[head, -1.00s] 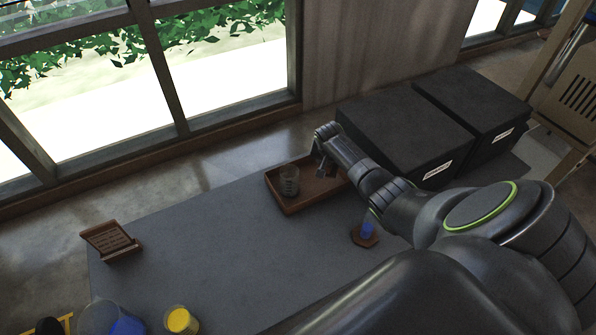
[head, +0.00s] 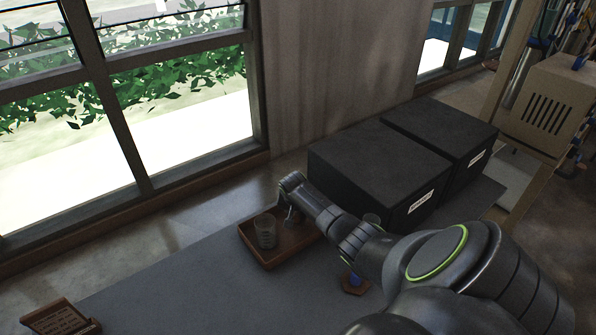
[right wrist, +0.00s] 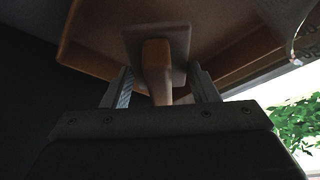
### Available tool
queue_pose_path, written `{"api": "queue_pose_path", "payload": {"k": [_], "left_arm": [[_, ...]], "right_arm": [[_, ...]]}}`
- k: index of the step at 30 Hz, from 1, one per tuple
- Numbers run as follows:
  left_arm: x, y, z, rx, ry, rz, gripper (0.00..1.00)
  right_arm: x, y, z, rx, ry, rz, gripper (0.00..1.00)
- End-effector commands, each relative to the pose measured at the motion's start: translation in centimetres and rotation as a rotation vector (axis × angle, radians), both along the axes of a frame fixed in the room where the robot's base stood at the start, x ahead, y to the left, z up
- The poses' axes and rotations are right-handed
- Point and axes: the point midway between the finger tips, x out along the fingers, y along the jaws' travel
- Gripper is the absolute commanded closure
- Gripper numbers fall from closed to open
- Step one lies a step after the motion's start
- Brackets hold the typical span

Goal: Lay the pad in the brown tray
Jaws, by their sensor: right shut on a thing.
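The brown tray (head: 252,249) lies on the grey table, with a clear glass (head: 265,236) standing in its left part. My right gripper (head: 293,214) reaches down over the tray's right part. In the right wrist view, my right gripper (right wrist: 160,88) is shut on the tan upright grip of the pad (right wrist: 135,43), a square brown plate. The pad is in front of the tray floor, inside the tray's rim (right wrist: 70,38); I cannot tell whether it touches the floor. In the head view my arm and gripper hide the pad. My left gripper is not in view.
Two black boxes (head: 375,165) with white labels stand right of the tray. A blue item (head: 355,279) on a brown base (head: 354,289) is beside my right forearm. A brown sign stand (head: 60,320) is at lower left. The table (head: 180,290) between is clear.

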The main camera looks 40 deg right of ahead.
Motion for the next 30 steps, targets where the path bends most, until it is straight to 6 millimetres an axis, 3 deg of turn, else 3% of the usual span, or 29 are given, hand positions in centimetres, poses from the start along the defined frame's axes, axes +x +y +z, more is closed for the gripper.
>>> {"api": "queue_pose_path", "payload": {"k": [3,11,26,27,30], "left_arm": [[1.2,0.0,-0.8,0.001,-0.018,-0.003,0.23],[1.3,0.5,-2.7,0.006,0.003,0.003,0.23],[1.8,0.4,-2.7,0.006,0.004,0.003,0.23],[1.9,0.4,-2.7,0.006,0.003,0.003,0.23],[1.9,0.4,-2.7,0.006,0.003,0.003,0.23]], "right_arm": [[0.0,0.0,-1.0,0.000,0.000,0.000,0.68],[0.0,0.0,-3.5,-0.001,0.001,0.000,0.68],[0.0,0.0,-4.0,-0.001,0.001,0.000,0.68],[0.0,0.0,-4.0,0.000,0.000,0.000,0.45],[0.0,0.0,-3.9,0.000,0.000,0.000,0.32]]}}
